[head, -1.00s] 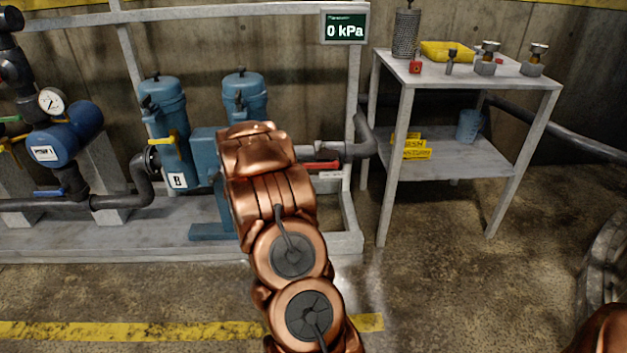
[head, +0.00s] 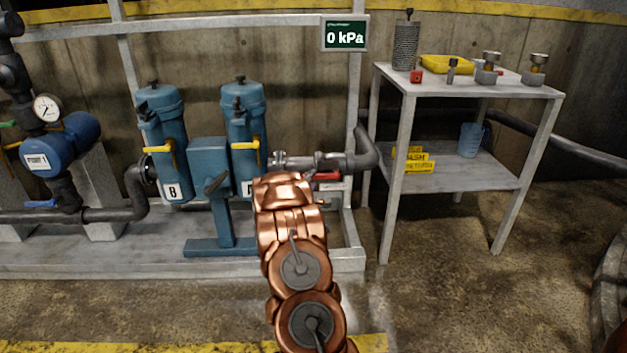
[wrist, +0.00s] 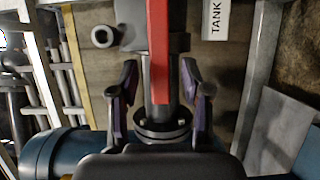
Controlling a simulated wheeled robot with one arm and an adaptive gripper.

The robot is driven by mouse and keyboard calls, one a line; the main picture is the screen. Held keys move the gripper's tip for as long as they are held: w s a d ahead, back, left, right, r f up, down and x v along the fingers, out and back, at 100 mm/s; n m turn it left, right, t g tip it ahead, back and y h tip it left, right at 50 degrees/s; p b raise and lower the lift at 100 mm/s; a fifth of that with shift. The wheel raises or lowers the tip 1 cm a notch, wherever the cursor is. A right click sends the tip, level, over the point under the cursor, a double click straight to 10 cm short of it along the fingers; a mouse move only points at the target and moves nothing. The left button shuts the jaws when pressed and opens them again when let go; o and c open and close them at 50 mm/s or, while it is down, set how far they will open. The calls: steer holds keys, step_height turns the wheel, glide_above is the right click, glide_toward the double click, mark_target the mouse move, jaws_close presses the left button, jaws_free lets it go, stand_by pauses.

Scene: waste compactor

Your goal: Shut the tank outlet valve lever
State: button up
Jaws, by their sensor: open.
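The red valve lever (head: 327,176) is on the dark outlet pipe (head: 345,162) at the right end of the skid, just beyond my arm in the head view. In the wrist view the red lever (wrist: 159,50) runs down from the top edge, and its lower end lies between the fingers. My gripper (wrist: 163,80) is open, with one finger on each side of the lever and pipe; I see no clear contact. A white label reading "TANK" (wrist: 215,18) is right of the lever. My arm hides the gripper in the head view.
Two blue filter housings (head: 165,140) with yellow levers stand left of my arm. A display (head: 345,34) reads 0 kPa. A grey table (head: 470,88) with fittings and a yellow tray (head: 446,64) stands at the right. A frame post (head: 354,100) rises close to the lever.

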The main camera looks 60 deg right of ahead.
steer(key=shift+x, duration=1.3)
jaws_close()
